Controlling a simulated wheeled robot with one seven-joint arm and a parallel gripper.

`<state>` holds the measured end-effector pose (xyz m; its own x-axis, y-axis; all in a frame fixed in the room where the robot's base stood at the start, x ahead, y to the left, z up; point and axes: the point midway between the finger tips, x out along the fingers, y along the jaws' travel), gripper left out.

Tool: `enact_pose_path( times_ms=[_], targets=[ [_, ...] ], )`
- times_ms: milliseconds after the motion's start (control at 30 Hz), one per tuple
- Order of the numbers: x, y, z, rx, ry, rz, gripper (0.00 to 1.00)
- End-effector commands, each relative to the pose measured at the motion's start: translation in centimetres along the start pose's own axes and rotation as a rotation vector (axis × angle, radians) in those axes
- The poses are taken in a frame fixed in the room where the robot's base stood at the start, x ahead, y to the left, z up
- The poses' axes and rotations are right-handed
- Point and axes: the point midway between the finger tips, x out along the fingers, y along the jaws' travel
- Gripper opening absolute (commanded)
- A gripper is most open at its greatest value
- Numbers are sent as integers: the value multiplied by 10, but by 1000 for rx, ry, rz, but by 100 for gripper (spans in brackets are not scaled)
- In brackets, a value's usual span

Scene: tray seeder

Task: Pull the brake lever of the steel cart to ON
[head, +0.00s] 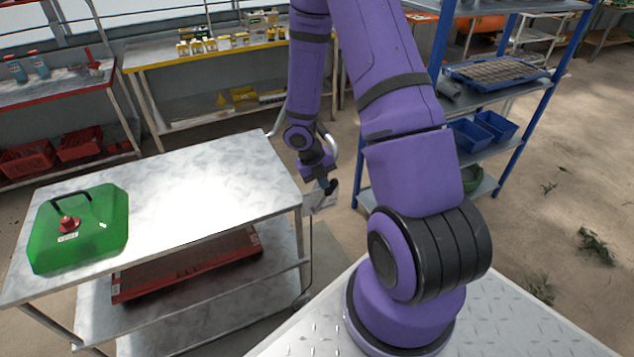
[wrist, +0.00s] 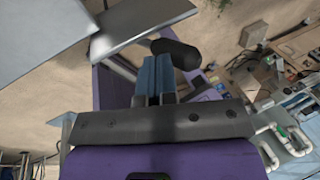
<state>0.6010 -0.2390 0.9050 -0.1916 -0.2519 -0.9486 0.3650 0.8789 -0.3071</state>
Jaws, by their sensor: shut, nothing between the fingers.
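The steel cart (head: 190,190) stands at the left in the head view, its bare metal top nearest my arm. My gripper (head: 322,184) points down just off the cart's right end, beside a small pale plate (head: 322,205) there. In the wrist view my gripper's two blue fingers (wrist: 152,70) are together, with nothing between them. A black rounded grip (wrist: 176,52), apparently the brake lever's end, lies just right of the fingertips; I cannot tell whether they touch. The lever's ON or OFF setting cannot be read.
A green lid with a black handle (head: 110,220) lies on the cart's top. A red tray (head: 190,265) is on its lower shelf. A blue-framed rack (head: 533,110) stands behind at the right. The floor beyond it is mostly open.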

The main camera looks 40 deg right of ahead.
Motion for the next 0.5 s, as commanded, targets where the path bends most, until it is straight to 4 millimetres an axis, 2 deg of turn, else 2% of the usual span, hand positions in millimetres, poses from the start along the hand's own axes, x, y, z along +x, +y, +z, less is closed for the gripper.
enact_pose_path(
  times_ms=[500],
  targets=[
    [21,-26,5,1,1,-2,0]
  ],
)
